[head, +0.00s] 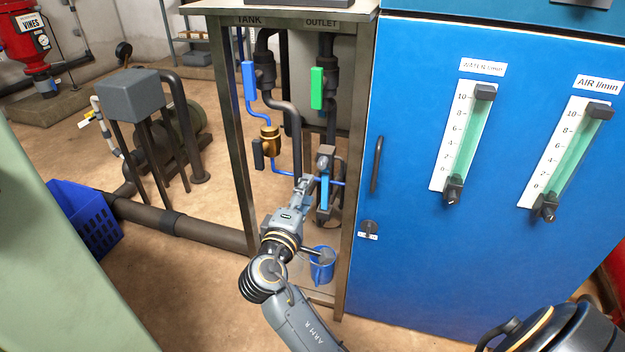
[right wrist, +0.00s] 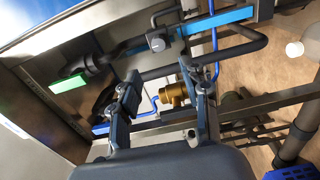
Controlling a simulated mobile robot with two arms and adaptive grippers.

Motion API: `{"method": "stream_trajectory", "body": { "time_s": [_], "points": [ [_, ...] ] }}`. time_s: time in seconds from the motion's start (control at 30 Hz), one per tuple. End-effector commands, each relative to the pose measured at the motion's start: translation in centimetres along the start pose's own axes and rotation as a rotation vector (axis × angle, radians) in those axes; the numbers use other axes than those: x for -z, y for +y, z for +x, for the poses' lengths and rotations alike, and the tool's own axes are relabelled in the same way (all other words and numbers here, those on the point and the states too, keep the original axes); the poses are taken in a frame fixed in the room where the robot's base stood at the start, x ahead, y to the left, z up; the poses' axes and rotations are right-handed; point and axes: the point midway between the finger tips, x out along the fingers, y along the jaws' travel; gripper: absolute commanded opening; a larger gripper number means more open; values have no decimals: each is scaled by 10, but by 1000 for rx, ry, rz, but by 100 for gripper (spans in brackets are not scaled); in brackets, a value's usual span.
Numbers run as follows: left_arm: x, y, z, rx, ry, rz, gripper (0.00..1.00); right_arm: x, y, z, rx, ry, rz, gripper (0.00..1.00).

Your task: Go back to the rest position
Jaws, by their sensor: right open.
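My right arm reaches up from the bottom of the head view into the open manifold frame. My right gripper (head: 306,186) is in front of the pipes, just left of a blue upright bar (head: 325,190) below the outlet pipe. In the right wrist view my right gripper (right wrist: 165,103) has its two fingers well apart, with nothing held. A brass fitting (right wrist: 172,95) shows between and beyond the fingers; I cannot tell its distance. The blue bar (right wrist: 220,20) also shows there, above the fingers. My left gripper is not in view.
The metal frame (head: 243,150) stands around the pipes. A green handle (head: 317,88) and a blue handle (head: 249,80) are above my gripper. A blue jug (head: 322,264) is beside my wrist. A blue cabinet (head: 420,240) stands right. Open floor (head: 190,275) lies left.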

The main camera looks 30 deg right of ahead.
Motion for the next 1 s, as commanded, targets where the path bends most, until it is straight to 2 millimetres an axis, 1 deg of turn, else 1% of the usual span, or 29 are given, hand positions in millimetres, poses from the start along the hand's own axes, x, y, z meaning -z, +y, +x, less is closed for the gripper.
{"method": "stream_trajectory", "body": {
  "time_s": [0.03,0.1,0.2,0.77,0.87,0.97,1.0],
  "points": [
    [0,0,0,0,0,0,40,0,-1,-8,2,0,-1,46],
    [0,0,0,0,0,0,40,0,-1,-15,2,0,0,46],
    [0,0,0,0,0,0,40,0,-1,-21,1,-2,-1,46],
    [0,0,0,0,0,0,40,-1,-1,-22,3,-1,1,46],
    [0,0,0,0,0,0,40,-9,-14,-23,49,-1,29,46],
    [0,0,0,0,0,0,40,-29,-49,-29,176,-3,107,46],
    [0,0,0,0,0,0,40,-40,-68,-35,249,-7,151,46]
  ]
}}
